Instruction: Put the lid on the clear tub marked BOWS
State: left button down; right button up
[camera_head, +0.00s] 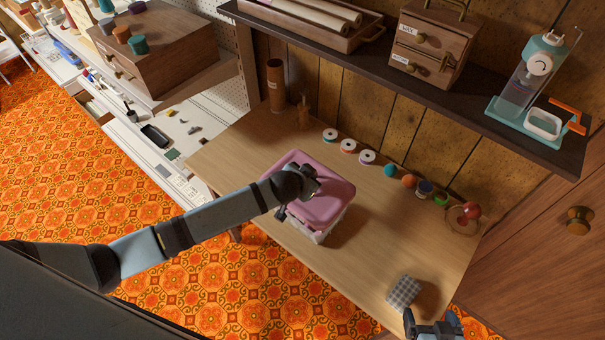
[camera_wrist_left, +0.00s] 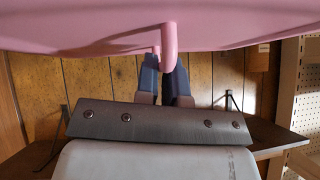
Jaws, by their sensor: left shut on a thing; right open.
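The pink lid (camera_head: 338,196) is over a pale, see-through tub (camera_head: 318,237) on the wooden table. I cannot tell whether it rests on the rim or is just above it. The tub's marking is not readable. My left gripper (camera_head: 313,191) is at the lid; in the left wrist view its fingers (camera_wrist_left: 166,66) are shut on a pink grip of the lid (camera_wrist_left: 90,28). My right gripper (camera_head: 434,322) is open and empty at the bottom edge of the head view, near a grey checked cushion (camera_head: 403,292).
The wooden table (camera_head: 250,145) has spools (camera_head: 348,146), small balls and a pincushion (camera_head: 469,211) along its back. A dark shelf (camera_head: 430,93) overhangs it, holding a drawer box (camera_head: 433,45) and a teal-based device (camera_head: 540,65). The table between tub and cushion is clear.

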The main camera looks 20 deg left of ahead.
dwell(0.3)
pick_arm(q)
jog(key=shift+p, duration=0.4)
jog(key=shift+f+b, duration=0.45)
jog(key=shift+f, duration=0.1)
jog(key=shift+f+b, duration=0.4)
jog(key=shift+f, duration=0.55)
jog(key=shift+f+b, duration=0.45)
jog(key=shift+f, duration=0.4)
jog(key=shift+f+b, duration=0.35)
jog(key=shift+f, duration=0.65)
jog(key=c, duration=1.1)
grip_release()
jog(key=shift+c, duration=0.2)
